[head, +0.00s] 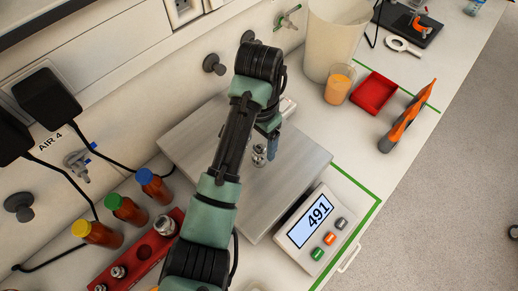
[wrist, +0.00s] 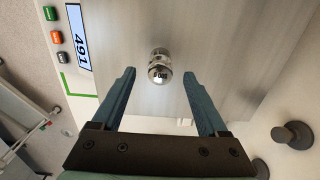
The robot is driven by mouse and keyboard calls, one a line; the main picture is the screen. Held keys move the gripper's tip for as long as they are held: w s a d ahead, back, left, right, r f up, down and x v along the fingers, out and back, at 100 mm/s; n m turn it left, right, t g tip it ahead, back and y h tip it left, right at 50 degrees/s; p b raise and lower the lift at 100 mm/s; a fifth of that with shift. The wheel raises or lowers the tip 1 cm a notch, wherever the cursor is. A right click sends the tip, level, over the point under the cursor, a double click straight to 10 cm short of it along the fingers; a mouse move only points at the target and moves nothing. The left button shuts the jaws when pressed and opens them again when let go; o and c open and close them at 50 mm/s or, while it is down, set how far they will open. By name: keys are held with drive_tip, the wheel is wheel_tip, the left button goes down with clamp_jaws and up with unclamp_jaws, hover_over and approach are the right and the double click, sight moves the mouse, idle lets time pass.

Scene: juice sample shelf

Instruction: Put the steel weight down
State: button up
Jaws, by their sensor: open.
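The steel weight (head: 259,157) stands on the flat metal pan of the scale (head: 295,170), and the scale's display (head: 311,216) reads 491. In the wrist view the weight (wrist: 159,66) is a shiny knobbed cylinder with dark marking on its end. My gripper (head: 270,138) is over the pan, close by the weight. In the wrist view my gripper (wrist: 160,73) is open, with a blue finger on each side of the weight and clear gaps to both. My arm hides part of the pan in the head view.
A red rack (head: 144,263) holding other steel weights is at the lower left, beside several capped bottles (head: 154,186). A beaker of orange juice (head: 339,86), a red tray (head: 374,93) and a white bin (head: 334,40) stand behind right. Bare pan surrounds the weight.

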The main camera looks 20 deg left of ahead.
sight(259, 149)
wheel_tip(259, 149, up, 8)
drive_tip(key=p, duration=0.6)
drive_tip(key=shift+f, duration=0.15)
drive_tip(key=w+d+r+t, duration=0.5)
drive_tip(key=w+r, duration=0.2)
drive_tip(key=r, duration=0.2)
drive_tip(key=w+d+r+t, duration=0.5)
drive_tip(key=w+r, duration=0.1)
drive_tip(key=r, duration=0.3)
drive_tip(key=d+r+t+h, duration=0.1)
drive_tip(key=d+r+t, duration=0.15)
drive_tip(key=r, duration=0.55)
drive_tip(key=d+r+t, duration=0.2)
drive_tip(key=r+t, duration=0.2)
drive_tip(key=r, duration=0.4)
drive_tip(key=s+r+n+t+y, duration=0.1)
drive_tip(key=s+r+n+t, duration=0.3)
drive_tip(key=s+r+t, duration=0.7)
drive_tip(key=s+r, duration=0.7)
drive_tip(key=r, duration=0.4)
drive_tip(key=shift+s, duration=0.25)
drive_tip(key=shift+a, duration=0.1)
